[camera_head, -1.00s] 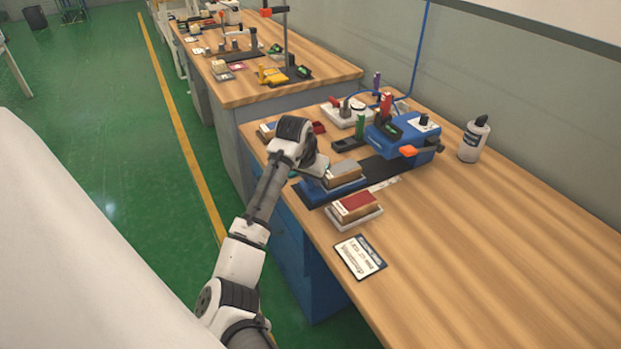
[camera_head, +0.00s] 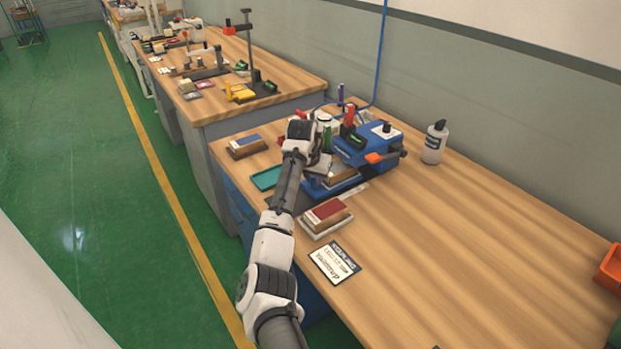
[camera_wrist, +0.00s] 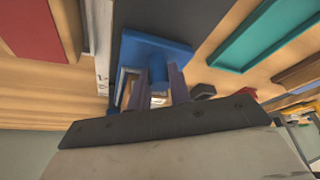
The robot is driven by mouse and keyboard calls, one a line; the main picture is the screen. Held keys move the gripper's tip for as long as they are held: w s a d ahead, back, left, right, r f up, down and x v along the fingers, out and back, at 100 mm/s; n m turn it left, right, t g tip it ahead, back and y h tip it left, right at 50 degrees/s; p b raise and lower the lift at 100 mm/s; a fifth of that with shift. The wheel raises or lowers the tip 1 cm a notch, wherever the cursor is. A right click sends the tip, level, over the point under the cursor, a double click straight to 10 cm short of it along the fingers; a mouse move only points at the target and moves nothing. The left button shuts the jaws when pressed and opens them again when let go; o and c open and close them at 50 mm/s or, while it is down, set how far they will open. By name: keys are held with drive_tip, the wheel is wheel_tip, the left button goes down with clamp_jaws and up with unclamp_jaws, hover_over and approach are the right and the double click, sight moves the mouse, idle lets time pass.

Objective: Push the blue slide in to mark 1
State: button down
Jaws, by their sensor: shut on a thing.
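The blue slide (camera_head: 338,187) sits on its dark track in front of the blue machine body (camera_head: 368,150). It carries a brown block and is partly hidden by my arm. In the wrist view the slide (camera_wrist: 150,48) shows as a flat blue plate with an upright blue post. My gripper (camera_head: 319,172) is at the slide's near-left end. In the wrist view my gripper (camera_wrist: 148,84) has its two fingers on either side of the post, shut on it. A pale scale strip (camera_head: 352,194) runs beside the track; its marks, including mark 1, cannot be read.
A red-topped block (camera_head: 326,214) and a printed card (camera_head: 334,263) lie nearer on the bench. A teal tray (camera_head: 266,178) and a blue-topped block (camera_head: 247,146) are to the left. A white bottle (camera_head: 434,143) stands at right. The bench's right part is mostly clear.

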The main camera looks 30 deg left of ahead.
drive_tip(key=c, duration=1.3)
unclamp_jaws()
drive_tip(key=b+v, duration=0.3)
drive_tip(key=v, duration=1.1)
